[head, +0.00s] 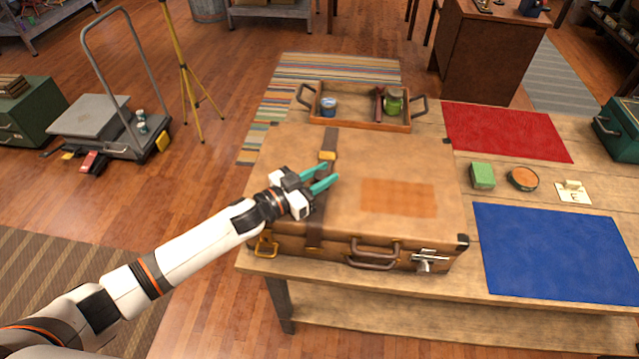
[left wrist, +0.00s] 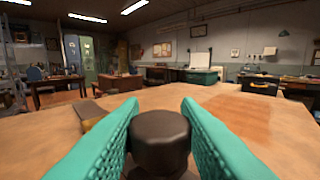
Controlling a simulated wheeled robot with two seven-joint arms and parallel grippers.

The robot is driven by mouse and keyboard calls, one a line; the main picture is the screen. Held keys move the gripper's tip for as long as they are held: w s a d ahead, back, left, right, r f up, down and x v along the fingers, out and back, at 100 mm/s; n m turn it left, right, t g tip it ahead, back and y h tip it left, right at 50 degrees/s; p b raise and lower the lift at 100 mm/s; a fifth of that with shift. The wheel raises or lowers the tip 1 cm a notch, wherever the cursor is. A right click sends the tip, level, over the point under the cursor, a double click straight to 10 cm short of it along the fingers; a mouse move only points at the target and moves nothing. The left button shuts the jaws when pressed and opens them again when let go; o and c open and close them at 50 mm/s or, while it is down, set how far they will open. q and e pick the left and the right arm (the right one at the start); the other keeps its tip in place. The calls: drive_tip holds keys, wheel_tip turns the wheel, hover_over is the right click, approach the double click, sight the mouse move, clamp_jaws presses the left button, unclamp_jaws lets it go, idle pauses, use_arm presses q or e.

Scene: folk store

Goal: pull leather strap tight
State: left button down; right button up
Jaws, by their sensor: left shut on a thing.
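A brown leather suitcase (head: 400,165) lies flat and closed on the wooden table. A dark leather strap (head: 331,140) runs across its left part, with a brass buckle (head: 326,155) on the lid. My left gripper (head: 331,175) is just in front of the buckle, over the strap line. Its teal fingers are shut on a dark round-topped knob (left wrist: 160,128) at the strap, which the left wrist view shows between them. The gripper hides part of the strap; it shows again lower down toward the front edge. The buckle also shows in the left wrist view (left wrist: 102,122). My right gripper is not in view.
Behind the suitcase is a wooden tray (head: 360,122) with a blue tin, a green jar and a red-handled tool. A red mat (head: 505,131) and a blue mat (head: 555,252) lie to the right, with small items between them.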

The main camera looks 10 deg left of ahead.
use_arm(q)
drive_tip(key=shift+w+r, duration=0.1)
drive_tip(key=shift+w, duration=0.05)
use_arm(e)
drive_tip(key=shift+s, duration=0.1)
use_arm(q)
drive_tip(key=c, duration=1.5)
unclamp_jaws()
drive_tip(key=o, duration=0.4)
drive_tip(key=shift+w, duration=0.1)
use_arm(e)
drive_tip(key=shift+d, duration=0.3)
use_arm(q)
drive_tip(key=b+v, duration=0.2)
drive_tip(key=v, duration=0.9)
drive_tip(key=shift+a+f, duration=0.1)
drive_tip(key=shift+f, duration=0.1)
drive_tip(key=shift+s+a+r, duration=0.15)
drive_tip(key=shift+s+a, duration=0.15)
drive_tip(key=shift+s, duration=0.05)
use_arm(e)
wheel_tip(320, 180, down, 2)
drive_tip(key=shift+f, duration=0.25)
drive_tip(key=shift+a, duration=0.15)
